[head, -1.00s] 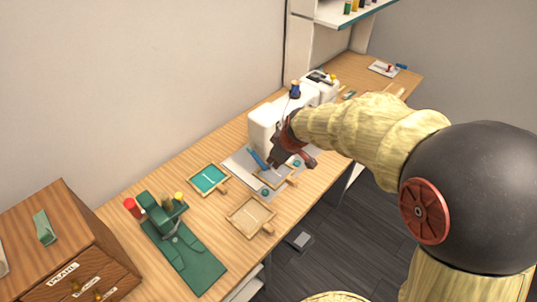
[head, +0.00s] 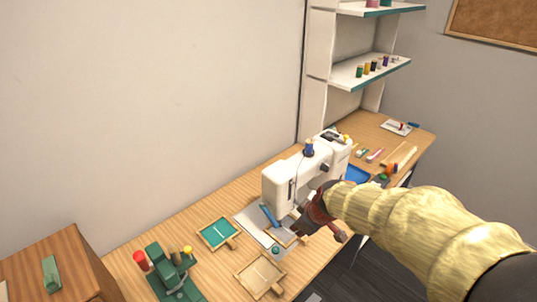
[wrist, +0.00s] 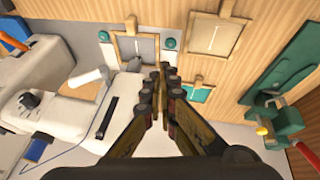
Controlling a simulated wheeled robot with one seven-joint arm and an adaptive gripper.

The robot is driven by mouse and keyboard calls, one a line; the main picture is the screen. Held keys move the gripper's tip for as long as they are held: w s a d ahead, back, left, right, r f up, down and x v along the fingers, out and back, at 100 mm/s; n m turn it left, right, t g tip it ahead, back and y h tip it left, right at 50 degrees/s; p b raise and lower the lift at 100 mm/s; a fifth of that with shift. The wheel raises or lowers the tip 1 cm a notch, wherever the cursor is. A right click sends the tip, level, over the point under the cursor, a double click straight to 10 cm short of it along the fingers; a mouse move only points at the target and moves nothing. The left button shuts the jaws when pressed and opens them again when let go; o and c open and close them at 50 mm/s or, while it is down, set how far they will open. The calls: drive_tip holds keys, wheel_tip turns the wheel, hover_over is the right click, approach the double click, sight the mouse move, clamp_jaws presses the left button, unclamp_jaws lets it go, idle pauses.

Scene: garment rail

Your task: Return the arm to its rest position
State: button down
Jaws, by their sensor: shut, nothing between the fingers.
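My gripper (wrist: 167,72) is shut with its fingertips together and nothing between them. In the head view it (head: 318,230) hangs in front of the white sewing machine (head: 282,184), above the front part of the bench. My arm, in a yellowish sleeve, reaches in from the lower right. In the wrist view the sewing machine (wrist: 45,95) lies to the left of the fingers. The fingers point towards a grey mat and a small wooden frame (wrist: 137,48) on it. My gripper hides part of that frame in the head view.
The wooden bench (head: 205,255) runs along the wall. A teal-lined tray (head: 218,233), a plain wooden tray (head: 260,274) and a green device (head: 170,272) stand on its left half. A brown drawer box (head: 75,250) is at far left. White shelves (head: 372,75) hold several spools.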

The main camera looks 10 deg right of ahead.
drive_tip(key=s+r+m+g, duration=0.1)
drive_tip(key=s+m+g, duration=0.1)
drive_tip(key=s+m, duration=0.6)
drive_tip(key=s+r+t+h, duration=0.1)
drive_tip(key=s+r+t, duration=0.1)
drive_tip(key=s+r, duration=1.1)
drive_tip(key=shift+s+t, duration=0.3)
